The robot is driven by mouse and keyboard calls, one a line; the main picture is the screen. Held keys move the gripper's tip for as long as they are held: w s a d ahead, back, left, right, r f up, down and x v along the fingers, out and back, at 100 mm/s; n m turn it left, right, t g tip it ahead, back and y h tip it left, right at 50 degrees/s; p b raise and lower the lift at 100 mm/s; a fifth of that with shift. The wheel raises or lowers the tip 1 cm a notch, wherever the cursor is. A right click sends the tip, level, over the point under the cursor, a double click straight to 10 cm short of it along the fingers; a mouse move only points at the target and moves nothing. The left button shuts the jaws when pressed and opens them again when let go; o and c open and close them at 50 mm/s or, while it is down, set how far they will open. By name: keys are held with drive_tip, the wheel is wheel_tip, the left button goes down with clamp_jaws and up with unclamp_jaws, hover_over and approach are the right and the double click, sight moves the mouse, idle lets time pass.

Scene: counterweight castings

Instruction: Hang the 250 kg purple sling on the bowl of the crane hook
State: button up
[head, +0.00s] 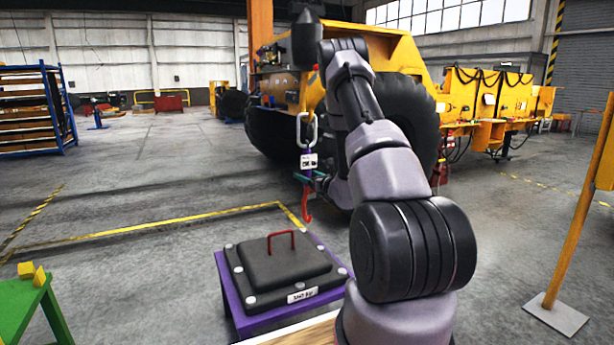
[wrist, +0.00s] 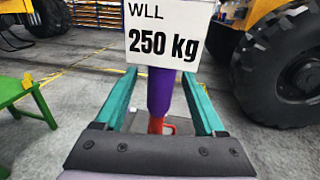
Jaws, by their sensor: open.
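The purple sling (head: 308,173) hangs upright, with a pale metal ring (head: 316,132) at its top, a white tag (head: 308,161) and a red hook (head: 306,207) at its lower end. In the wrist view the tag (wrist: 165,33) reads WLL 250 kg, and the purple strap (wrist: 161,92) runs down between my teal fingers. My gripper (head: 311,179) is open around the strap, with a gap on both sides. The ring overlaps a yellow part, apparently the crane hook, below a dark block (head: 306,45). I cannot tell whether the ring sits in its bowl.
A black casting (head: 283,262) with a red handle stands on a purple stand (head: 236,305) below the sling. A large yellow vehicle (head: 412,57) with a black tyre (head: 405,108) is behind my arm. A green table (head: 17,310) is at left. Open floor lies left of the stand.

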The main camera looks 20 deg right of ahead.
drive_tip(key=s+d, duration=0.2)
drive_tip(key=s, duration=0.9)
drive_tip(key=s+a+r+n+g+y, duration=0.1)
drive_tip(key=a+r+n+g+y, duration=0.2)
drive_tip(key=a+r+n+y, duration=0.7)
drive_tip(key=s+a+r+n+g+h, duration=0.1)
drive_tip(key=s+a+r+n+g, duration=0.4)
drive_tip(key=s+a, duration=0.3)
drive_tip(key=s+a+r+n+g, duration=0.5)
drive_tip(key=s+a+g, duration=0.1)
drive_tip(key=s+a, duration=0.25)
drive_tip(key=s+d+r+n+t+h, duration=0.1)
drive_tip(key=s+d+r+n+h, duration=0.1)
drive_tip(key=s+d+n+h, duration=0.1)
drive_tip(key=s+d+r+n+t+h, duration=0.2)
drive_tip(key=s+n+h, duration=0.4)
drive_tip(key=s, duration=0.3)
drive_tip(key=shift+d+r+n+t+h, duration=0.3)
drive_tip(key=shift+d+r+h, duration=0.4)
drive_tip(key=shift+r, duration=0.15)
